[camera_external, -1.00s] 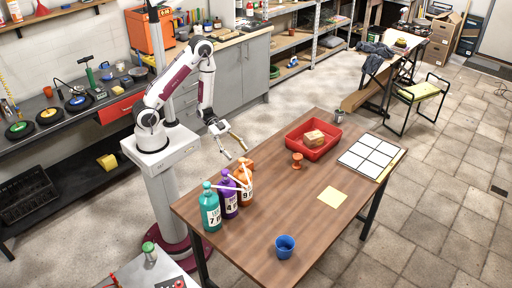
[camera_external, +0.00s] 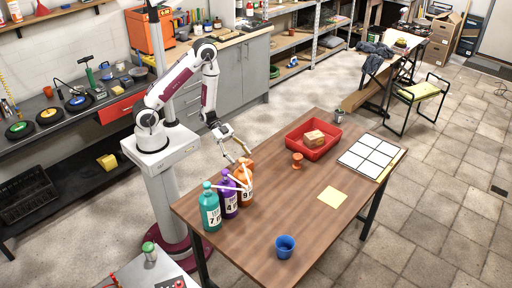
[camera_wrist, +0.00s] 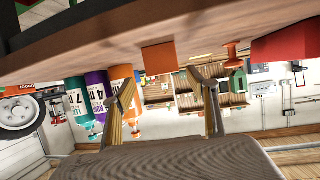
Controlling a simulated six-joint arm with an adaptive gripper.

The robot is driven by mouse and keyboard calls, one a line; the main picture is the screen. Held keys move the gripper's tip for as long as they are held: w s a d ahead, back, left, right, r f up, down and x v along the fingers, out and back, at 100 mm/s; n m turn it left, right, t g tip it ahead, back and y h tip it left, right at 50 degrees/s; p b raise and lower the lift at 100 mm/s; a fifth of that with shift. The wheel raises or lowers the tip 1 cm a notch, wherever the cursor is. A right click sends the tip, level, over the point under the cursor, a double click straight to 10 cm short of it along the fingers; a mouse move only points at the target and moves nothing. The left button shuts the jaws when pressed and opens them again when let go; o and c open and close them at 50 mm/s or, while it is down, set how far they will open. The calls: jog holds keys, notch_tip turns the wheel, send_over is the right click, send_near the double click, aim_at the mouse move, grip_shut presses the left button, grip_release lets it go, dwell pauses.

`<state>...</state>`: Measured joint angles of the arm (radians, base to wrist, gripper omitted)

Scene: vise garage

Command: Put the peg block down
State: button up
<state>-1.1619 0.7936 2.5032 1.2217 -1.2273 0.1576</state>
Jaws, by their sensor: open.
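An orange block (camera_external: 246,162) stands on the wooden table near its left edge, behind the orange bottle; the wrist view shows it too (camera_wrist: 158,57), upside down, ahead of and between the fingers. A wooden block (camera_external: 314,136) lies in the red tray (camera_external: 325,148). I cannot tell which of these is the peg block. My gripper (camera_external: 240,156) is open and empty beside the table's left edge, close to the orange block. In the wrist view my gripper (camera_wrist: 164,98) has its two fingers spread wide. Whether a finger touches the orange block is unclear.
Teal (camera_external: 210,208), purple (camera_external: 229,198) and orange (camera_external: 246,186) bottles stand close to my gripper. An orange spool-shaped piece (camera_external: 297,160), a yellow sheet (camera_external: 332,197), a blue cup (camera_external: 285,246) and a white grid board (camera_external: 371,158) are on the table. The table's middle is clear.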

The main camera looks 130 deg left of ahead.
jog(key=shift+w, duration=0.1)
dwell(0.3)
jog(key=shift+a+r+x, duration=0.1)
jog(key=shift+a+x, duration=0.05)
jog(key=shift+x, duration=0.6)
jog(key=shift+a+r+x, duration=0.1)
jog(key=shift+x, duration=1.8)
jog(key=c, duration=1.3)
jog(key=shift+r, duration=0.25)
jog(key=shift+c, duration=0.2)
jog(key=shift+r, duration=4.75)
